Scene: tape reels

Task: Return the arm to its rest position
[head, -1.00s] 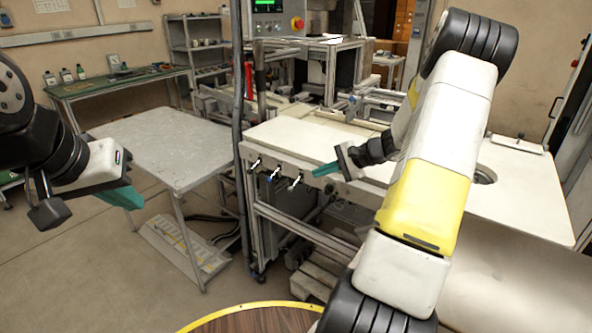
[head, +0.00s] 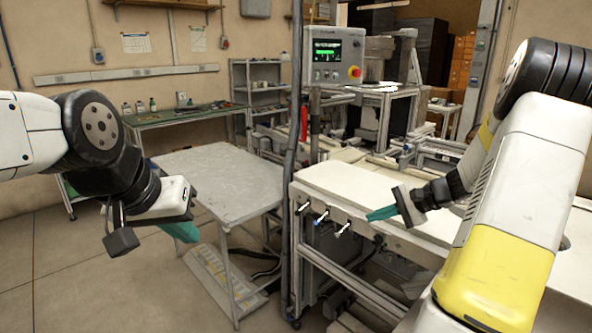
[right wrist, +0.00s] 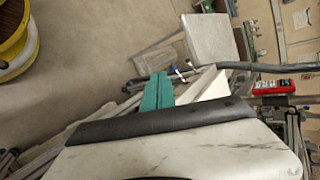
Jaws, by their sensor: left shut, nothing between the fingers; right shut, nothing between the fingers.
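My left gripper (head: 184,232) is at the left in the head view, with its teal fingers shut and empty. It hangs in the air in front of the grey table. My right gripper (head: 370,215) is at the right in the head view, its teal fingers pointing left in front of the white workbench (head: 345,185). In the right wrist view its fingers (right wrist: 157,92) lie together with nothing between them. My right arm covers part of the workbench.
A grey metal table (head: 215,175) stands left of the workbench, with a dark upright pole (head: 295,130) between them. A control screen (head: 327,50) stands behind. A round yellow-rimmed thing (right wrist: 30,45) shows partly in the right wrist view. Open floor lies at the lower left.

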